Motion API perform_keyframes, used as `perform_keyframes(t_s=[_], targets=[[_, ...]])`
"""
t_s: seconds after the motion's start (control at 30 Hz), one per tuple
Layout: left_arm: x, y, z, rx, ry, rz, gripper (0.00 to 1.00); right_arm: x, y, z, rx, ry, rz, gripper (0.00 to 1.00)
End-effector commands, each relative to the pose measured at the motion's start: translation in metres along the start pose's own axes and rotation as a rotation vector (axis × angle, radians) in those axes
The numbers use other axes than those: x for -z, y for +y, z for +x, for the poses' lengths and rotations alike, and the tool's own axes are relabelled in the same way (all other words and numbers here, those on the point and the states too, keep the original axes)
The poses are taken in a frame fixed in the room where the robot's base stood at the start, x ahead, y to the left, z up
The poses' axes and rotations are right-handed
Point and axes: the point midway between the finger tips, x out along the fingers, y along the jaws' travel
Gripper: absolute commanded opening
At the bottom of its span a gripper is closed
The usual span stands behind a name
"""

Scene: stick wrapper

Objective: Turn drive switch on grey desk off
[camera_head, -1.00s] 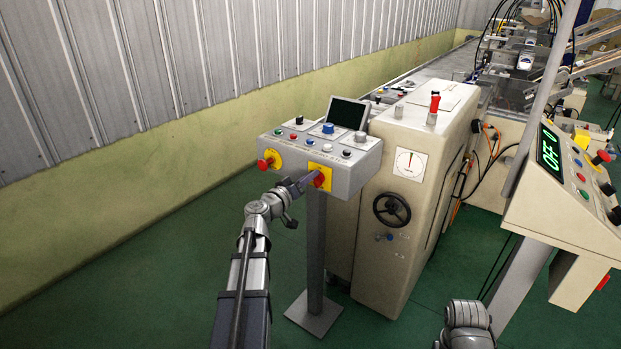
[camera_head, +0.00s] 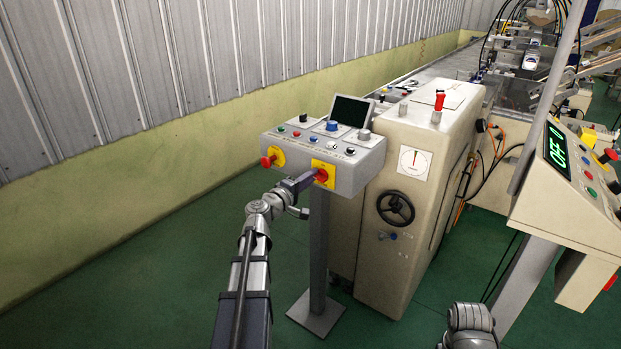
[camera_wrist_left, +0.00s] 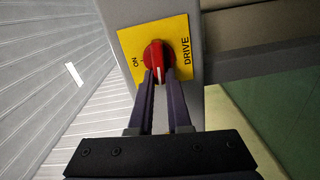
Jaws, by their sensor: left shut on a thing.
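The grey desk (camera_head: 345,178) is a control box on a post, with a sloped top. The drive switch (camera_head: 322,175) is a red knob on a yellow plate on its front face, at the right. In the left wrist view the drive switch (camera_wrist_left: 158,56) has a white line, which points down the picture between the fingers. The ON mark is at the plate's left and DRIVE at its right. My left gripper (camera_head: 312,178) is shut on the knob, its dark fingers on both sides. My right gripper is out of view; only part of that arm shows at bottom right.
A second red knob on a yellow plate (camera_head: 272,157) is left of the drive switch. A beige machine with a handwheel (camera_head: 395,208) stands right of the desk. The green floor on the left is clear.

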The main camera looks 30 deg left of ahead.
Motion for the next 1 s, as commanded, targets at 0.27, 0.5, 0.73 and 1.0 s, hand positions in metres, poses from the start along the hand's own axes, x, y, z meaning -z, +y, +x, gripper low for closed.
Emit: perform_keyframes(t_s=[0.27, 0.5, 0.73, 1.0], targets=[[-0.0009, -0.0022, 0.0009, 0.0, -0.003, -0.105, 0.0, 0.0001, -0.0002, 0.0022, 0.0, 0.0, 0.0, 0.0], [-0.001, -0.0024, 0.0009, 0.0, -0.003, -0.136, 0.0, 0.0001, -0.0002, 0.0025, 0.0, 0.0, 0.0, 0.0], [-0.001, -0.0024, 0.001, 0.0, -0.003, -0.139, 0.0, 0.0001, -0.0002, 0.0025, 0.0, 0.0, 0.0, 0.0], [-0.0009, -0.0024, 0.001, 0.0, -0.003, -0.138, 0.3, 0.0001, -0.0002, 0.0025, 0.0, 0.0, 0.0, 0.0]])
